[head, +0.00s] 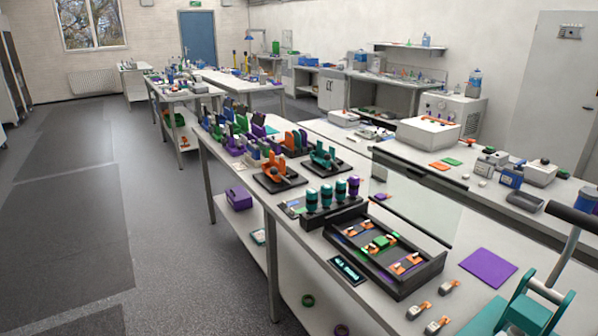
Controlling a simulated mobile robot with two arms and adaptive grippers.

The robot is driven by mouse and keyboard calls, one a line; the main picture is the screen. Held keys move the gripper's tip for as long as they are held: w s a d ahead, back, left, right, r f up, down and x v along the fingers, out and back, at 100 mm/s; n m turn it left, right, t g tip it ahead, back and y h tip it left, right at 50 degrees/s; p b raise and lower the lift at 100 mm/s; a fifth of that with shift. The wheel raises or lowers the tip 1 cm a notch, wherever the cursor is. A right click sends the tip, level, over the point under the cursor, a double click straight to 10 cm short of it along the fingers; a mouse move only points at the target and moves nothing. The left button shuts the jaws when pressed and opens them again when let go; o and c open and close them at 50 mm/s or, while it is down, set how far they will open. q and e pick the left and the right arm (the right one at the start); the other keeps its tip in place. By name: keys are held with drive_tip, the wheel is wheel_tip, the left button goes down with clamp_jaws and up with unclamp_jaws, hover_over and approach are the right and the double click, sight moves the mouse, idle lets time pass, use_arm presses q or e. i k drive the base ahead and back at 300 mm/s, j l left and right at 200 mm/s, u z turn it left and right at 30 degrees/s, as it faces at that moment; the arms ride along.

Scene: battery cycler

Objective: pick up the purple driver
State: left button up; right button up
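A small purple item (382,196) lies behind the clear panel, too small to identify. Purple pieces (258,131) also show among the coloured tools at the bench's far end, but their kind is unclear. Neither of my grippers is in view.
A black tray (400,292) with orange and green parts sits by a clear upright panel (420,205). A purple mat (487,268) lies to its right. A teal lever device (525,312) stands at the lower right. Open floor (75,225) runs along the left.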

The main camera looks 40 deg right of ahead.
sight(354, 183)
drive_tip(key=i+z, duration=0.5)
drive_tip(key=i+j+z, duration=0.15)
drive_tip(key=i+z, duration=0.3)
drive_tip(key=i+j+z, duration=0.25)
drive_tip(key=i+z, duration=0.25)
drive_tip(key=i+j+z, duration=0.25)
drive_tip(key=j+z, duration=0.2)
